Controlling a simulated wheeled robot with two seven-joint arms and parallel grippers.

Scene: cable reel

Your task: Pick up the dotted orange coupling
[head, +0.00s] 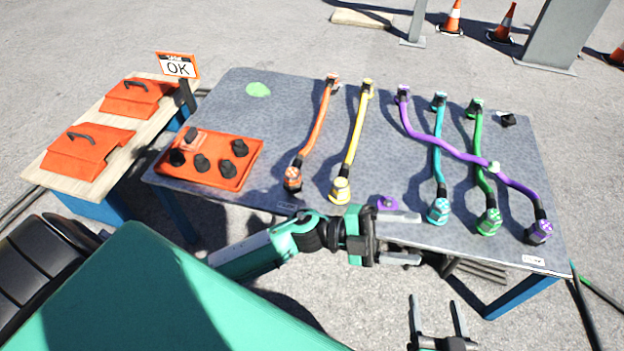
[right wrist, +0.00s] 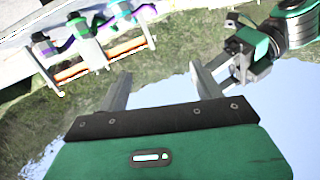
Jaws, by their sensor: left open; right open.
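An orange cable (head: 318,122) lies front to back on the grey table (head: 290,110). Its near-end orange coupling (head: 292,180) is near the front edge and seems to carry a dark dotted pattern, too small to be sure. Its far-end orange coupling (head: 332,79) is at the table's back edge; its markings are unclear. My left gripper (head: 408,238) is open and empty at the table's front edge, right of the near orange coupling and apart from it. My right gripper (head: 437,312) is open and empty, in front of the table; its fingers also show in the right wrist view (right wrist: 160,88).
Yellow (head: 355,130), teal (head: 437,160), green (head: 479,150) and purple (head: 460,153) cables lie to the right; purple crosses teal and green. An orange tray (head: 228,183) with black pieces is at left. A side bench (head: 60,185) holds orange boxes and an OK sign (head: 179,66).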

